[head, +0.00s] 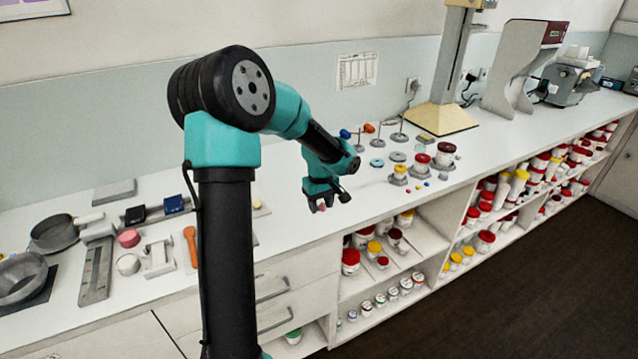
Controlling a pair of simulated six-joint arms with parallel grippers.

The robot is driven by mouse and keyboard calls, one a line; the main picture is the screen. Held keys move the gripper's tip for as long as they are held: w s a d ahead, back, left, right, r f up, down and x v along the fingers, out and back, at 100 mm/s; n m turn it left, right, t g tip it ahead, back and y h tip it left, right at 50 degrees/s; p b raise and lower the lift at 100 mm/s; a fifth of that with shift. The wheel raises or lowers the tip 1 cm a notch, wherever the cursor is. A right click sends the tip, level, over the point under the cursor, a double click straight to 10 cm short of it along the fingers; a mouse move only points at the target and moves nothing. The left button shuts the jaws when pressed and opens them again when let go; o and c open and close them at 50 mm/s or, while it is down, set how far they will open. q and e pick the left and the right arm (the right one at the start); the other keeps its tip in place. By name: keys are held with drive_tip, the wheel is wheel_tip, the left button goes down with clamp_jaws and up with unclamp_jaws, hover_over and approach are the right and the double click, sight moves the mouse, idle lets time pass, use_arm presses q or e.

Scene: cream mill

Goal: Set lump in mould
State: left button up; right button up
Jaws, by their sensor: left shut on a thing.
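My left gripper (322,204) hangs over the front part of the white counter, right of the picture's middle-left drawers. It is shut on a small pinkish lump (322,207), mostly hidden by the fingers. I cannot tell for sure which thing is the mould. A small round white cup (128,264) and a pale block-like frame (158,258) stand on the counter at the left, well apart from my gripper. A pink round piece (129,238) sits just behind the cup. My right gripper is not in view.
Pans (50,232), a grey ruler-like bar (96,270), an orange spoon (190,246) and dark blue blocks (174,205) crowd the left. The counter (285,215) is bare between.

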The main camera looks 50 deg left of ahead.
use_arm(q)
drive_tip(key=shift+w+a, duration=0.1)
drive_tip(key=w+a, duration=0.3)
drive_tip(key=a, duration=0.1)
drive_tip(key=w+a+f, duration=0.1)
drive_tip(key=w+a, duration=0.6)
drive_tip(key=a, duration=0.1)
drive_tip(key=shift+w+f, duration=0.15)
drive_tip(key=shift+f, duration=0.05)
drive_tip(key=shift+f, duration=1.8)
drive_tip(key=shift+f, duration=0.1)
drive_tip(key=o, duration=0.9)
wheel_tip(320, 180, up, 12)
